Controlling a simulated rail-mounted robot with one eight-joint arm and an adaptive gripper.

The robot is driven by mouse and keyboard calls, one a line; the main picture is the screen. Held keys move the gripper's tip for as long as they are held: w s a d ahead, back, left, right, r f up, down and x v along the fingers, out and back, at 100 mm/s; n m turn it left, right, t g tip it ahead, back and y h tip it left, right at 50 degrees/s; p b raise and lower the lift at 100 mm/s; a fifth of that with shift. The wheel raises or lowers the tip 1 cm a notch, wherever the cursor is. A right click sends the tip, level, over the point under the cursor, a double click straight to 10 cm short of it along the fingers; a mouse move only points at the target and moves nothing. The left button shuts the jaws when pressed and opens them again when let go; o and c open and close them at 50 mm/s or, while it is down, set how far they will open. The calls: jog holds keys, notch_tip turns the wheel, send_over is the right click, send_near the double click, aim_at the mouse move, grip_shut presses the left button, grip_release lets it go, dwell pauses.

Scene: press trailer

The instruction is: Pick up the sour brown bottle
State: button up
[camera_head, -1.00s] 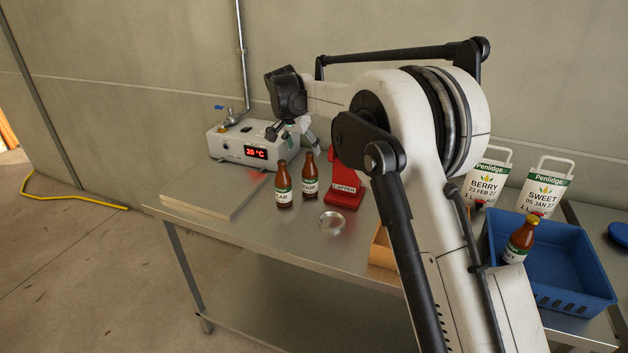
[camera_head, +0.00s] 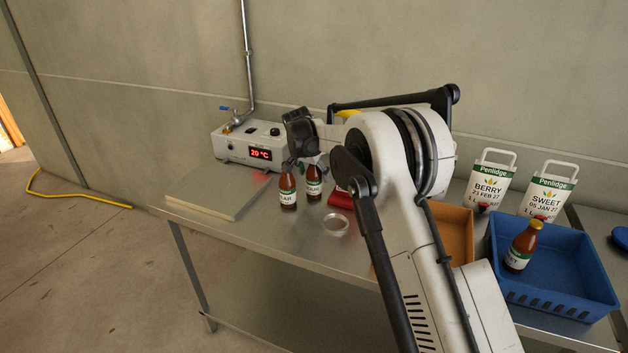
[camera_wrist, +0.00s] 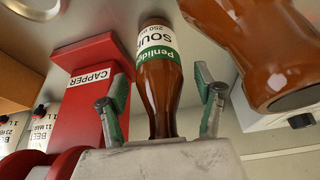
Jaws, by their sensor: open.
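The sour brown bottle (camera_wrist: 158,85) stands between the two fingers of my gripper (camera_wrist: 161,100) in the wrist view, its green and white label reading "SOUR". The fingers are open, with a visible gap on both sides of the bottle. In the head view it appears to be the right one (camera_head: 313,182) of two brown bottles on the table. My gripper (camera_head: 304,160) is just above and behind it there, partly hidden by my arm. A second brown bottle (camera_head: 288,190) stands close to its left; it also shows large at the upper right of the wrist view (camera_wrist: 262,45).
The red capper (camera_wrist: 88,85) stands close beside the sour bottle. A clear round dish (camera_head: 336,223) lies in front. A white heater box (camera_head: 232,147) and flat plate (camera_head: 215,192) are left. A blue crate (camera_head: 555,293) holding another bottle (camera_head: 521,247) is right.

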jog(key=shift+w+d+f, duration=0.1)
jog(key=shift+w+f, duration=0.1)
jog(key=shift+f, duration=0.25)
grip_shut()
jog(key=shift+r, duration=0.1)
